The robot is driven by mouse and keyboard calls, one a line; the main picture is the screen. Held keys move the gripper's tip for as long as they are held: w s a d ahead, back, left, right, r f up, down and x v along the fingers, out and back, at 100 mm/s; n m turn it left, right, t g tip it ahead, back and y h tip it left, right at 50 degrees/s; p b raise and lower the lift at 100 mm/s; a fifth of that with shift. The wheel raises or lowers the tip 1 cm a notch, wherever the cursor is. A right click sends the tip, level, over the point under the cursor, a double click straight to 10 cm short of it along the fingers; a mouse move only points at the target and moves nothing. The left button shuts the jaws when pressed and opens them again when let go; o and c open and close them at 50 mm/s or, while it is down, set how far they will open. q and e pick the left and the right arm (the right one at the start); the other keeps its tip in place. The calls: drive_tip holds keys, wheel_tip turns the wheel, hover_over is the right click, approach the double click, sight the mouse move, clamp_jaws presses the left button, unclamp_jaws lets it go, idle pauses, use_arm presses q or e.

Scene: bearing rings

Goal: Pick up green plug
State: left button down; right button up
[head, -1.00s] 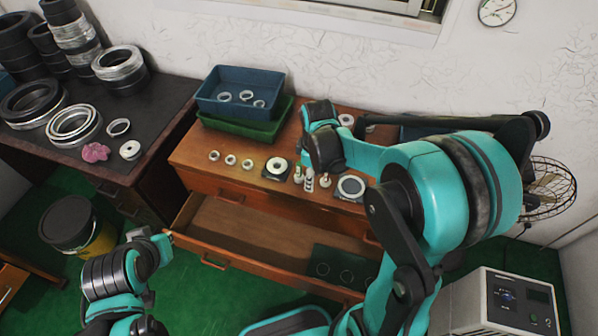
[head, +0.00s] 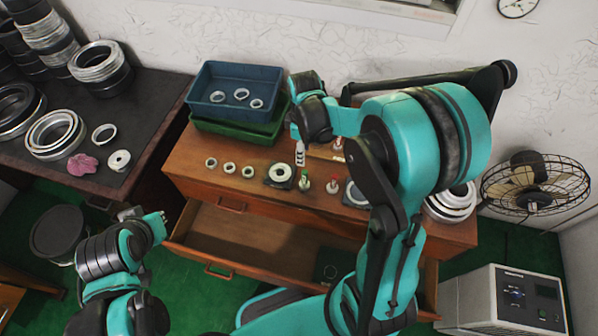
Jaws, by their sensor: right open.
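The green plug (head: 304,180) is a small upright piece with a green top on the wooden cabinet top (head: 205,183), just right of a ring on a dark square base (head: 280,173). My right gripper (head: 299,157) is open and points down, with pale, dark-striped fingertips above and slightly behind the green plug. It looks apart from the plug. My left gripper (head: 160,222) is at the lower left, away from the plug, in front of the cabinet; its jaw opening is unclear.
A red-based plug (head: 332,186) stands close on the right. Several small rings (head: 230,168) lie to the left. A blue tray (head: 236,110) sits on a green one (head: 225,129) behind. An open drawer (head: 250,235) juts out in front. A fan (head: 530,190) stands at the right.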

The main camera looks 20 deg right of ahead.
sight(303, 172)
wheel_tip(303, 172, down, 3)
drive_tip(key=b, duration=0.3)
drive_tip(key=shift+f, duration=0.1)
drive_tip(key=f+b, duration=0.6)
drive_tip(key=shift+w, duration=0.2)
drive_tip(key=shift+w+f+b, duration=0.1)
drive_tip(key=shift+f+b, duration=0.5)
drive_tip(key=shift+b, duration=0.05)
wheel_tip(303, 172, down, 2)
drive_tip(key=shift+d+f+b, duration=0.1)
drive_tip(key=shift+f+b, duration=0.1)
drive_tip(key=shift+b, duration=0.25)
drive_tip(key=f, duration=0.1)
drive_tip(key=f+b, duration=0.1)
drive_tip(key=f, duration=0.1)
drive_tip(key=f+b, duration=0.1)
drive_tip(key=f, duration=0.1)
drive_tip(key=shift+d, duration=0.35)
use_arm(q)
wheel_tip(303, 172, down, 13)
drive_tip(key=shift+w+f, duration=0.2)
drive_tip(key=shift+w, duration=0.05)
use_arm(e)
drive_tip(key=shift+s, duration=0.2)
clamp_jaws()
